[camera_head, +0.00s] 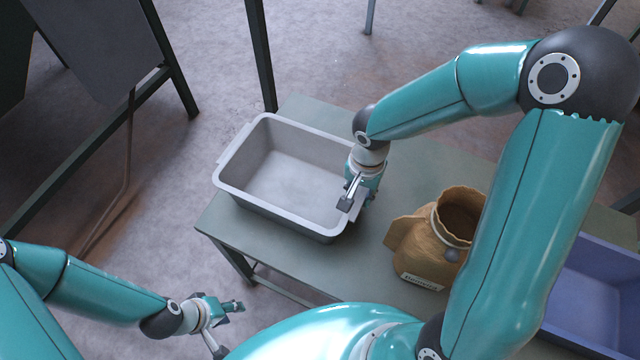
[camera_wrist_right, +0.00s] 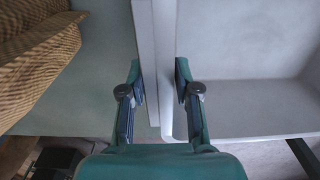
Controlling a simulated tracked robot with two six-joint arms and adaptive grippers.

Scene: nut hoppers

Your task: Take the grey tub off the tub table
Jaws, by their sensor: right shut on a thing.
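The grey tub (camera_head: 228,184) is empty and stands at the left end of the green-grey tub table (camera_head: 370,250). Its left handle end lies near the table's edge. My right gripper (camera_head: 352,192) is at the tub's right end, shut on its rim. In the right wrist view the tub's rim (camera_wrist_right: 167,60) runs between the two fingers of the right gripper (camera_wrist_right: 160,85). My left gripper (camera_head: 232,325) is low at the lower left, away from the tub and table. Its fingers are apart, with nothing between them.
A brown sack (camera_head: 415,250) with a label stands open on the table, right of the tub. A blue-purple bin (camera_head: 590,300) is at the lower right. Dark metal frame legs (camera_head: 262,60) stand behind the table. Bare floor lies to the left.

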